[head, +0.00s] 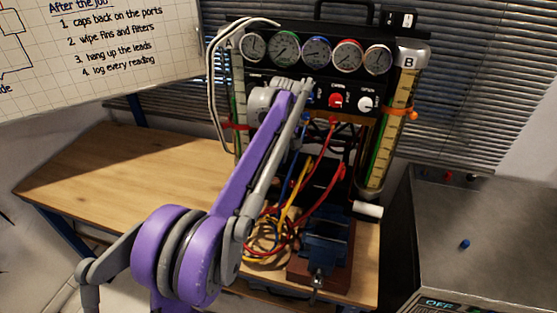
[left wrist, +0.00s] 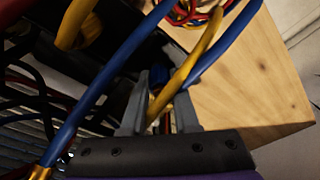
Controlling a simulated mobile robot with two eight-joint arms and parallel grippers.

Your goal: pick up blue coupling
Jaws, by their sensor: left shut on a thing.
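In the left wrist view my left gripper (left wrist: 162,112) is shut on a hose. A yellow hose (left wrist: 195,65) and a blue hose (left wrist: 222,50) both run in at the fingers, and I cannot tell which of them is held. Another blue hose (left wrist: 100,90) crosses left of the fingers and ends in a brass fitting (left wrist: 40,173) at the lower edge. I cannot make out the blue coupling for certain. In the head view my left arm covers the gripper and part of the hoses. My right gripper is in neither view.
The gauge panel (head: 268,64) stands behind my arm, with a tube (head: 398,115) at its right. The wooden bench (head: 110,170) is clear at left. A small blue piece (head: 465,244) lies on the grey cabinet (head: 510,215).

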